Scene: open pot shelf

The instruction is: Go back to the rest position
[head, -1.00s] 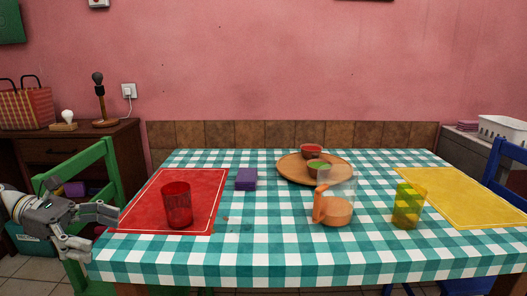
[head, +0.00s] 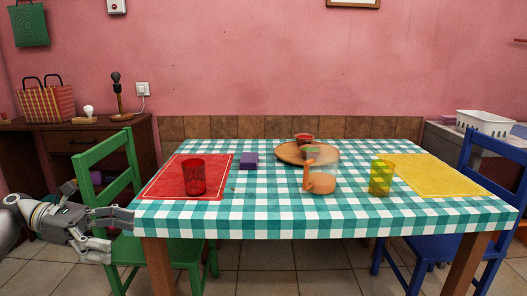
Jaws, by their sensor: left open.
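My left gripper (head: 112,230) is at the left, beside the near left corner of the table (head: 300,226), in front of the green chair (head: 104,156). My right gripper is not in view.
A blue chair (head: 464,190) stands right. Floor shows in front.

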